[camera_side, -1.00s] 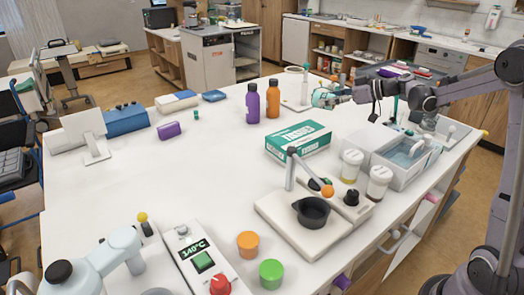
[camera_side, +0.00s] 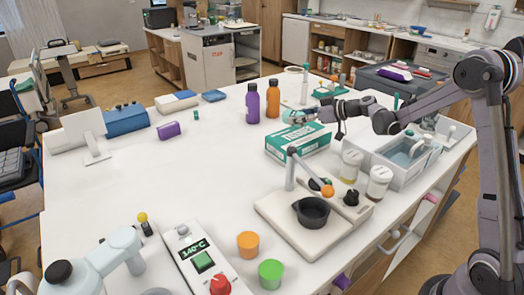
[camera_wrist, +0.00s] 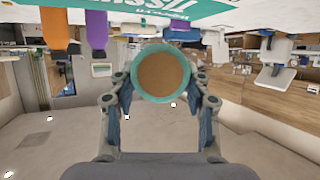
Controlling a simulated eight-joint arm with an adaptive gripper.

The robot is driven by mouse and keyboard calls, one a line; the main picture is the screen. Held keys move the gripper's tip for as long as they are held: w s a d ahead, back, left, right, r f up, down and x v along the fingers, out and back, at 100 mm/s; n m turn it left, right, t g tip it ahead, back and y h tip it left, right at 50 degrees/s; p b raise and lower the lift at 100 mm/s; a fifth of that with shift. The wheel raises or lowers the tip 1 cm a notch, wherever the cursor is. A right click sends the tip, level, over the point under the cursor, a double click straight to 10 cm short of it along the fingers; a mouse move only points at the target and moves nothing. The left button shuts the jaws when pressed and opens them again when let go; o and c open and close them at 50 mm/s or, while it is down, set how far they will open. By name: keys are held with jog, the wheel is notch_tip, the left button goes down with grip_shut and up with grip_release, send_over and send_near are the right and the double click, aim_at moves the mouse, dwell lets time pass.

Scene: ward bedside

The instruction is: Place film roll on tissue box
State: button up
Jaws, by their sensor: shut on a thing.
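The film roll (camera_wrist: 184,75) is a teal ring around a brown core, seen end-on between the two fingers in the wrist view. My gripper (camera_wrist: 162,98) is shut on it. In the side view the roll (camera_side: 296,117) is partly hidden by my gripper (camera_side: 313,114). The tissue box (camera_side: 297,142) is green and white and lies flat on the white table. The held roll appears just above the box's back part; whether they touch I cannot tell. The box (camera_wrist: 165,10) also fills the top of the wrist view.
A purple bottle (camera_side: 252,103) and an orange bottle (camera_side: 272,99) stand left of my gripper, behind the box. A stand with a dark pot (camera_side: 312,212) is in front. The table's left middle is mostly clear.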

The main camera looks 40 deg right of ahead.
aim_at(299, 126)
jog(key=shift+f, duration=1.95)
jog(key=shift+f, duration=0.1)
jog(key=o, duration=1.2)
jog(key=shift+o, duration=0.2)
jog(key=shift+s, duration=0.1)
jog(key=v, duration=1.2)
